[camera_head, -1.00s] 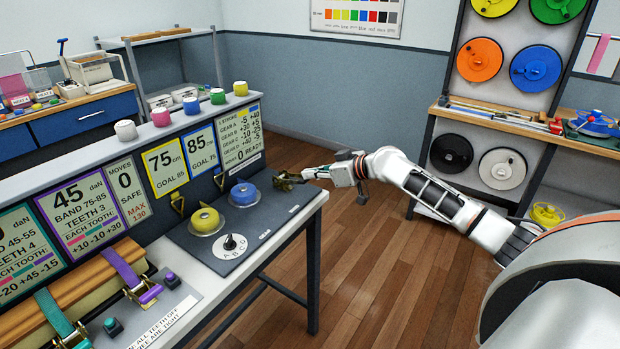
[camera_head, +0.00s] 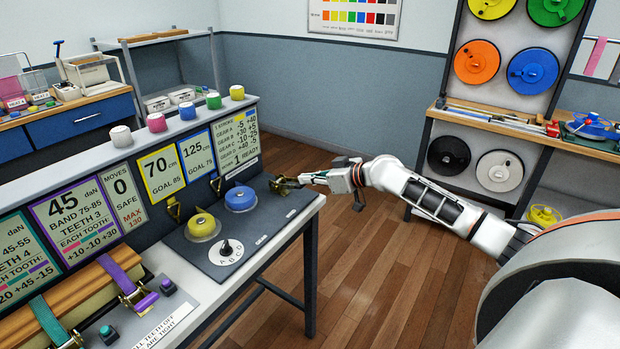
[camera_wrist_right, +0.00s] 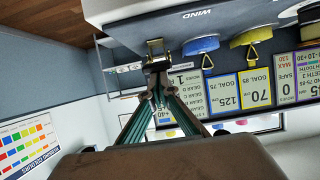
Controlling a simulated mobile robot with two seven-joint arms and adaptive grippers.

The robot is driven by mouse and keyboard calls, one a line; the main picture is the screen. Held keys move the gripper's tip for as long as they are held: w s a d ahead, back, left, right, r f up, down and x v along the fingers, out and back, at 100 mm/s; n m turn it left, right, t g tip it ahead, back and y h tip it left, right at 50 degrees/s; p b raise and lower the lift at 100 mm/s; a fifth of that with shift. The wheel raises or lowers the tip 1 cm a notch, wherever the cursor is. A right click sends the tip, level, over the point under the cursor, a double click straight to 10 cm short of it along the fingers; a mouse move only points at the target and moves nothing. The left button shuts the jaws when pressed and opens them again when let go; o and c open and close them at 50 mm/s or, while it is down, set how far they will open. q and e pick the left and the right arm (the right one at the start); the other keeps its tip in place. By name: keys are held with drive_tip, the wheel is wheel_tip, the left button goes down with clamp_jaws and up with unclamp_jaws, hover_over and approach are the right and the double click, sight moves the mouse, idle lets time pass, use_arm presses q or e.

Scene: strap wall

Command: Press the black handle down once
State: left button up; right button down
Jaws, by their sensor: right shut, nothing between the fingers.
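The control panel (camera_head: 190,252) is a grey plate on the bench, with a yellow knob (camera_head: 202,226), a blue knob (camera_head: 240,198) and a black A-B-C-D selector (camera_head: 226,248). My right gripper (camera_head: 290,183) reaches in from the right at the panel's far right end. It is shut and empty. A small dark and brass-coloured part, apparently the handle (camera_head: 276,184), is at its tips; its black grip is hard to make out. In the right wrist view this part (camera_wrist_right: 155,48) stands just beyond my shut fingertips (camera_wrist_right: 158,75). I cannot tell whether they touch. My left gripper is out of view.
Display cards behind the panel include a yellow one (camera_head: 162,174) reading 70 cm, a blue one (camera_head: 198,155) reading 125 cm, and a stroke card (camera_head: 237,140) reading 1 READY. Straps with buckles (camera_head: 130,290) lie at left. Floor right of the bench is open.

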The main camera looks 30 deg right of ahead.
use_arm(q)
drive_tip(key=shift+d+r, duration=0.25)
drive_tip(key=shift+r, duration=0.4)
use_arm(e)
drive_tip(key=r+v, duration=0.1)
drive_tip(key=v, duration=0.9)
drive_tip(key=shift+r, duration=0.2)
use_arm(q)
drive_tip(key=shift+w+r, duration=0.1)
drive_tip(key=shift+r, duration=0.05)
